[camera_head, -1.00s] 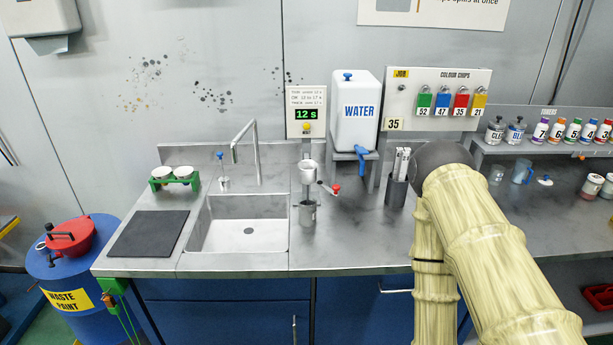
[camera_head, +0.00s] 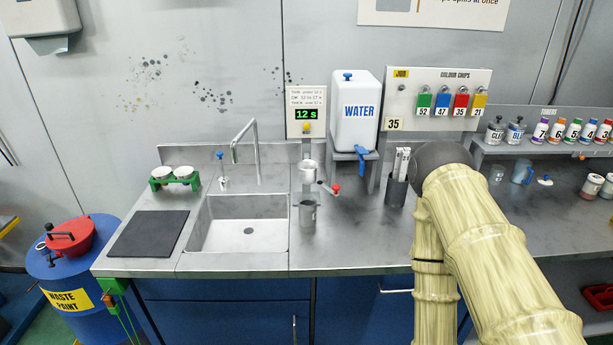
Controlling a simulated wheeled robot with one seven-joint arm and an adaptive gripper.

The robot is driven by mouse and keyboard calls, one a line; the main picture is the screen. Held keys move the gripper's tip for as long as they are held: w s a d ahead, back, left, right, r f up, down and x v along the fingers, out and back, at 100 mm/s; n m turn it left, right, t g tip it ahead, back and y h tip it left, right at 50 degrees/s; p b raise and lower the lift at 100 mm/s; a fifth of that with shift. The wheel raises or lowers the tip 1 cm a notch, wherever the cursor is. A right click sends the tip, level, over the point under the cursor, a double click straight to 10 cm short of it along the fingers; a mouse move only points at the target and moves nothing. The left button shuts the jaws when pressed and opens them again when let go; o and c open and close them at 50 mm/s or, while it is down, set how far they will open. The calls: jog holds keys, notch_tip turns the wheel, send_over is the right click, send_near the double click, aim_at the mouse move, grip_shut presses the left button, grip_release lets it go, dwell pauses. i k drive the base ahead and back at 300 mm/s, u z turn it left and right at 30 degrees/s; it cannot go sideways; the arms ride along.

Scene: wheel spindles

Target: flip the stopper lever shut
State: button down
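The stopper lever (camera_head: 335,188) has a red knob and sticks out to the right of a small metal cup (camera_head: 307,171) on a stand behind the sink's right edge. A grey mug (camera_head: 307,213) stands below the cup. The lever's exact angle and whether it closes the cup's outlet are too small to tell. My pale wood-patterned arm fills the right of the view, well to the right of the lever and apart from it. My gripper does not show.
A timer (camera_head: 306,114) reads 12 s behind the cup. A white water tank (camera_head: 355,112) with a blue tap stands to the right. A dark holder (camera_head: 396,191) stands between the lever and my arm. The sink (camera_head: 238,236) is at left; the front counter is clear.

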aim_at(335, 188)
jog(key=k, duration=1.25)
jog(key=z, duration=0.65)
jog(key=i, duration=1.45)
jog(key=u, duration=0.7)
